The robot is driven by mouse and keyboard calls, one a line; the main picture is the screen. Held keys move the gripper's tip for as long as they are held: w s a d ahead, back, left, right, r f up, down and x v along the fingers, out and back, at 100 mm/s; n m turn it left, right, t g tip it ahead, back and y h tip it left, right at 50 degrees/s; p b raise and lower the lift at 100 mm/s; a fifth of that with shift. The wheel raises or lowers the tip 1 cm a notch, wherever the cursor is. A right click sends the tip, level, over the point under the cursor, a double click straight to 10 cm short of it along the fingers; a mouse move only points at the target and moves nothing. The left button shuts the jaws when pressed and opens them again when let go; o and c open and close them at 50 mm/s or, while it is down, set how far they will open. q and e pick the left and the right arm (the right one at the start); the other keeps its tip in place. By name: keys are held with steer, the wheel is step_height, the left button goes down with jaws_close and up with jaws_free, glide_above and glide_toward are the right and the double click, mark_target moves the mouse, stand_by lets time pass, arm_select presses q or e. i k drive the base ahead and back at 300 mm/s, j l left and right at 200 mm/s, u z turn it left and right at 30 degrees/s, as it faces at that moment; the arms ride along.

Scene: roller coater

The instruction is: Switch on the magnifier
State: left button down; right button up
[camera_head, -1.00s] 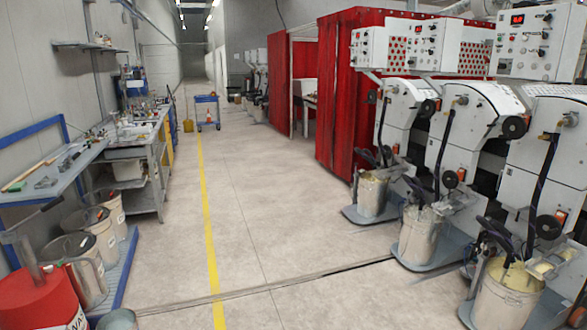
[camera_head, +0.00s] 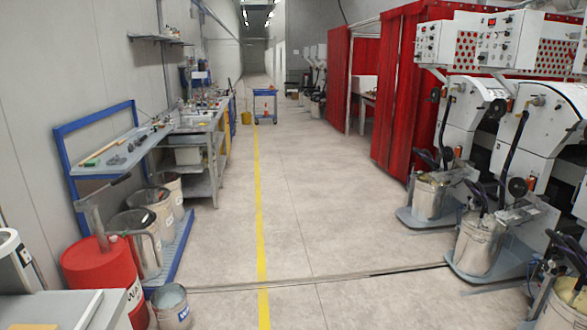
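I cannot make out a magnifier in the head view. The grey workbench (camera_head: 203,187) by the left wall carries many small items, too small to tell apart. The blue-framed side table (camera_head: 128,172) in front of it holds a few small dark tools and a yellowish strip. Neither of my grippers is in view.
A red drum (camera_head: 90,268), several buckets and a pail (camera_head: 171,308) stand at the lower left. Coating machines (camera_head: 455,128) and red curtains (camera_head: 402,100) line the right. A blue cart (camera_head: 265,107) stands far down the aisle. The middle floor (camera_head: 300,215) is clear.

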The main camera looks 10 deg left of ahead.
mark_target(26, 256)
steer(key=u, duration=1.95)
steer(key=i+l+u, duration=0.2)
steer(key=l, duration=0.4)
steer(key=l+u, duration=0.25)
steer(key=l, duration=0.35)
steer(key=i+l+u, duration=0.2)
steer(key=l, duration=0.45)
steer(key=j+z, duration=0.15)
steer(key=z, duration=0.25)
steer(key=k+j+z, duration=0.1)
steer(key=z, duration=0.3)
steer(key=k+j+z, duration=0.1)
steer(key=z, duration=0.35)
